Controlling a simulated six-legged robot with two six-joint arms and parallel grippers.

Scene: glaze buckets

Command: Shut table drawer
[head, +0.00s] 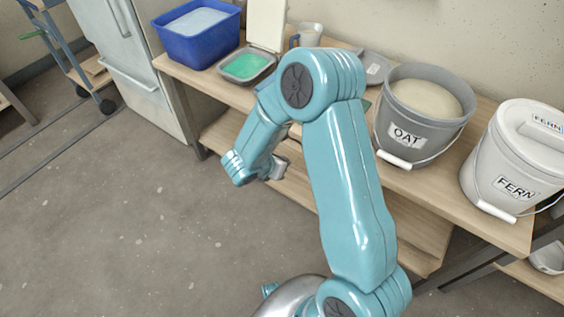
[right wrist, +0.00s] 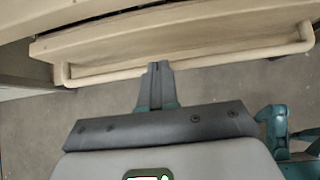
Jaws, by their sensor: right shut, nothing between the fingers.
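In the right wrist view a pale wooden drawer front (right wrist: 180,32) with a long bar handle (right wrist: 220,63) spans the top of the picture. My right gripper (right wrist: 157,66) is shut and empty. Its fingertips overlap the middle of the bar handle; I cannot tell whether they touch it. In the head view my right arm bends over the front of the wooden table (head: 222,90), and its gripper (head: 279,167) is partly seen beside the front edge. The arm hides most of the drawer area there, so how far the drawer stands out is unclear. My left gripper is out of view.
On the table stand a blue tub (head: 198,40), a tray of green glaze (head: 246,66), a mug (head: 308,35), the OAT bucket (head: 400,135) and the lidded FERN bucket (head: 490,165). A lower wooden board (head: 415,225) lies underneath. The floor (head: 120,220) at left is clear.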

